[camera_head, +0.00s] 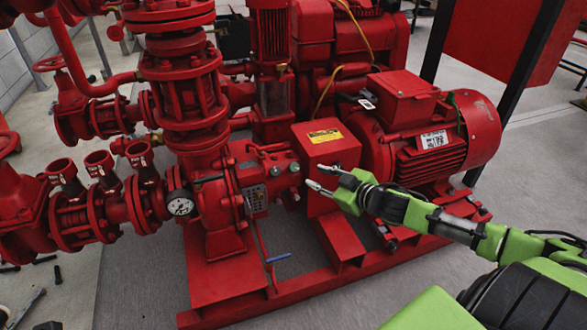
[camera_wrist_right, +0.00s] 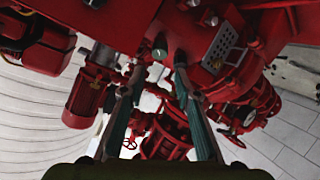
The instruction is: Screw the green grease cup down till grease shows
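A small dark green cap, which looks like the grease cup (camera_wrist_right: 160,46), shows in the right wrist view on the red pump housing. It lies ahead of and between the fingertips of my right gripper (camera_wrist_right: 158,72), apart from both as far as I can see. In the head view my right gripper (camera_head: 318,177) comes in from the right with its two fingers apart and empty. It is just right of the bearing housing (camera_head: 265,175) and in front of the red guard box. My left gripper is not in view.
The red guard box (camera_head: 330,148) with a yellow label stands close behind my right gripper. The motor (camera_head: 435,125) is to the right. A pressure gauge (camera_head: 180,204) and red pipework are at left. Grey floor in front is open.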

